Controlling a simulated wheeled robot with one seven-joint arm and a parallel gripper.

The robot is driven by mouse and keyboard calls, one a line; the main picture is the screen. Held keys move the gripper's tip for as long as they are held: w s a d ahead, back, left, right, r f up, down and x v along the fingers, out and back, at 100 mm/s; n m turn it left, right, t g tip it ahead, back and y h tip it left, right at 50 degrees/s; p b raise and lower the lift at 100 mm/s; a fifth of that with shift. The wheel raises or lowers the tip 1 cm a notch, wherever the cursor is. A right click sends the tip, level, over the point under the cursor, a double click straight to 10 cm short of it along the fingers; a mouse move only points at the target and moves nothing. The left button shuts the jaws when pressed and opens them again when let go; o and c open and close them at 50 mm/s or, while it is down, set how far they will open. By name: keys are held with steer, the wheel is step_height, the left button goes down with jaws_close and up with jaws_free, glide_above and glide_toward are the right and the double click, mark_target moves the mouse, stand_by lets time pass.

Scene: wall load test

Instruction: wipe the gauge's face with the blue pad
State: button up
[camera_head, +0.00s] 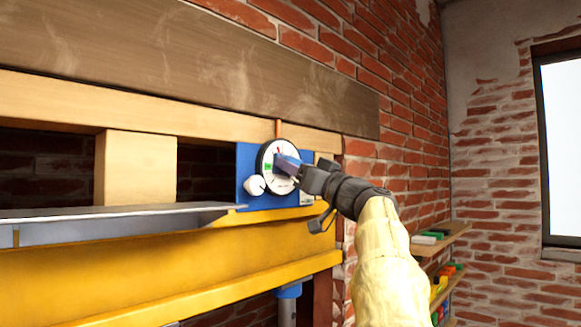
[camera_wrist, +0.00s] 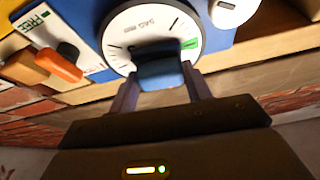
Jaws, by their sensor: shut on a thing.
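The round white gauge (camera_head: 269,179) has a dark rim and sits on a blue panel (camera_head: 245,158) on the wooden frame. In the wrist view its face (camera_wrist: 133,24) shows black tick marks, lettering and a green patch. My gripper (camera_head: 297,172) is in front of the gauge, at the right of its face in the head view. It is shut on the blue pad (camera_wrist: 160,73), which lies between the two fingers. The pad (camera_head: 287,163) overlaps part of the dial and hides it. I cannot tell for sure whether it touches the face.
A white knob (camera_head: 254,185) is at the gauge's lower left. An orange lever (camera_wrist: 58,66) is on a white plate marked FREE (camera_wrist: 35,25). A grey ledge (camera_head: 120,212) runs left above a yellow beam (camera_head: 150,275). Shelves with coloured blocks (camera_head: 440,240) are at right.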

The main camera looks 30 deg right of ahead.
steer(key=shift+w+d, duration=0.1)
steer(key=shift+d, duration=0.2)
steer(key=shift+w+d, duration=0.25)
steer(key=shift+d, duration=0.4)
steer(key=shift+w+d, duration=0.2)
steer(key=shift+d, duration=0.4)
steer(key=shift+w+d, duration=0.25)
steer(key=shift+d, duration=0.4)
steer(key=shift+s+a+b, duration=0.2)
steer(key=shift+s+a, duration=0.05)
steer(key=shift+a, duration=0.4)
steer(key=shift+s+a+b, duration=0.2)
steer(key=shift+a+b, duration=0.05)
steer(key=shift+a, duration=0.45)
steer(key=shift+s+a+b, duration=0.2)
steer(key=shift+s+a, duration=0.05)
steer(key=shift+a, duration=0.4)
steer(key=shift+a, duration=0.1)
steer(key=shift+s+a+b, duration=0.15)
steer(key=shift+s+a, duration=0.1)
steer(key=shift+a, duration=0.35)
steer(key=shift+s+a+b, duration=0.1)
steer(key=shift+s+a, duration=0.15)
steer(key=shift+a, duration=0.4)
steer(key=shift+s+a+b, duration=0.15)
steer(key=shift+s+a, duration=0.1)
steer(key=shift+a, duration=0.35)
steer(key=s+d, duration=0.2)
steer(key=s, duration=0.3)
steer(key=shift+s, duration=0.35)
